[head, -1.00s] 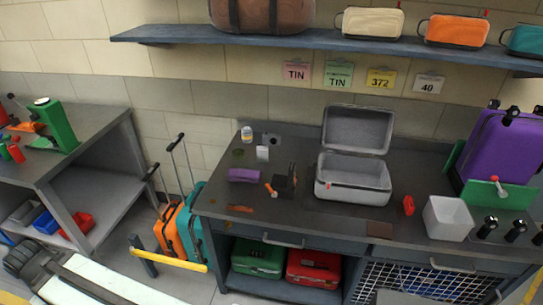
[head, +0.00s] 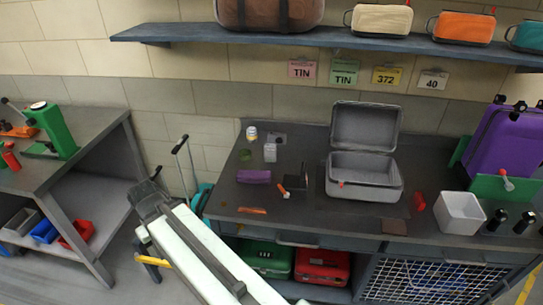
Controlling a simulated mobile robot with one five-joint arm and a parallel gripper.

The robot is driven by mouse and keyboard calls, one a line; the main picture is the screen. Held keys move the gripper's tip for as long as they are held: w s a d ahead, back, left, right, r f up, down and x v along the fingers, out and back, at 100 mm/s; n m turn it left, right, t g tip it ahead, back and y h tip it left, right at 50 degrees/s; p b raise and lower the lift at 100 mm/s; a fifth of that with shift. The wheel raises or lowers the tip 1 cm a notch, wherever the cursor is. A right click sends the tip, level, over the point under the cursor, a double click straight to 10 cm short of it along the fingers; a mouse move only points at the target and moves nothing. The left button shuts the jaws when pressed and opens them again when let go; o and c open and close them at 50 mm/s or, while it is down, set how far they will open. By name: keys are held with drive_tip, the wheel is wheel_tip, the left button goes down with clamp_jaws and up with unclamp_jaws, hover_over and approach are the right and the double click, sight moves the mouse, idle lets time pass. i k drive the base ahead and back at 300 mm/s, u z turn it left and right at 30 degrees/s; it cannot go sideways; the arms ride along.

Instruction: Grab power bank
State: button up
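No object on the workbench can be named as the power bank with certainty. A small pale grey upright block (head: 270,152) stands at the back left of the bench and could be it. A flat purple item (head: 254,176) lies in front of it, and a black item (head: 294,184) stands to the right. My arm, a white link with a dark joint at its end, reaches up from the bottom, left of the bench and apart from these items. I see no gripper fingers.
An open grey case (head: 365,182) stands mid-bench, its lid up. A white bin (head: 460,213), a red item (head: 419,202) and a brown flat square (head: 395,227) are to its right. A white bottle (head: 252,133) is at the back left. Green and red cases sit below. A shelf hangs above.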

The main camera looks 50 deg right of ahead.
sight(270, 150)
drive_tip(key=z, duration=0.1)
drive_tip(key=i, duration=1)
drive_tip(key=u, duration=0.05)
